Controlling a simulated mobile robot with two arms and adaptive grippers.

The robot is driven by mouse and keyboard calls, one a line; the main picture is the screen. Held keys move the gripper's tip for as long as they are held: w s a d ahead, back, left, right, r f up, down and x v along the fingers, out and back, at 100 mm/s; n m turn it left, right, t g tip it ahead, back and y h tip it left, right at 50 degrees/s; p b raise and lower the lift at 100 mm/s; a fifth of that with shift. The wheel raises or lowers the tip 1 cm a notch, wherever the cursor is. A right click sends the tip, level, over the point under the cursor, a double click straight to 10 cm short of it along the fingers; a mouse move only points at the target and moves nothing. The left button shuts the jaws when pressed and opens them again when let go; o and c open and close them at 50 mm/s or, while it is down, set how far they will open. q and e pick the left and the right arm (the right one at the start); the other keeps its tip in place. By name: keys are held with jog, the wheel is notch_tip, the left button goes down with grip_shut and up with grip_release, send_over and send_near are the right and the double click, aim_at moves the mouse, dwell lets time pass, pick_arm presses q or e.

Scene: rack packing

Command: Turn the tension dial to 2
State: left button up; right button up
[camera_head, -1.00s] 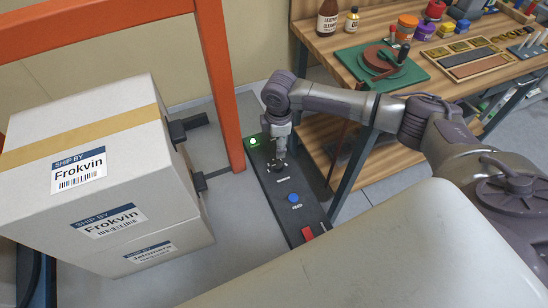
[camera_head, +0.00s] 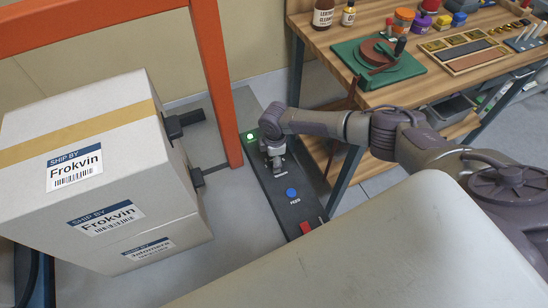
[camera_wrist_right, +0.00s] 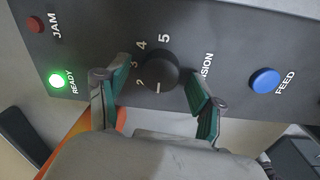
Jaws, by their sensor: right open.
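The tension dial (camera_wrist_right: 158,72) is a round black knob on a dark control panel (camera_wrist_right: 225,45). Digits 2, 3, 4 and 5 show around its left and upper sides in the right wrist view. Its white mark points toward the bottom of that picture, past the 2; no digit shows there. My right gripper (camera_wrist_right: 156,68) is open, with one teal-lined finger on each side of the dial and visible gaps between. In the head view the right gripper (camera_head: 273,163) is low over the panel (camera_head: 272,187) and hides the dial. My left gripper is not in view.
A blue FEED button (camera_wrist_right: 265,80), a lit green READY light (camera_wrist_right: 56,81) and a red JAM light (camera_wrist_right: 34,25) share the panel. A red part (camera_head: 306,229) is at its near end. An orange post (camera_head: 216,85), cartons (camera_head: 95,215) and a workbench (camera_head: 340,18) flank it.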

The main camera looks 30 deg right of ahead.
jog(key=c, duration=1.1)
jog(key=shift+c, duration=0.2)
jog(key=shift+a+m, duration=0.1)
jog(key=shift+m, duration=0.2)
jog(key=m+p, duration=0.2)
jog(key=shift+r+m, duration=0.1)
jog(key=shift+m, duration=0.3)
jog(key=m+p, duration=0.2)
jog(key=m, duration=0.3)
jog(key=shift+w, duration=0.15)
jog(key=shift+m, duration=0.3)
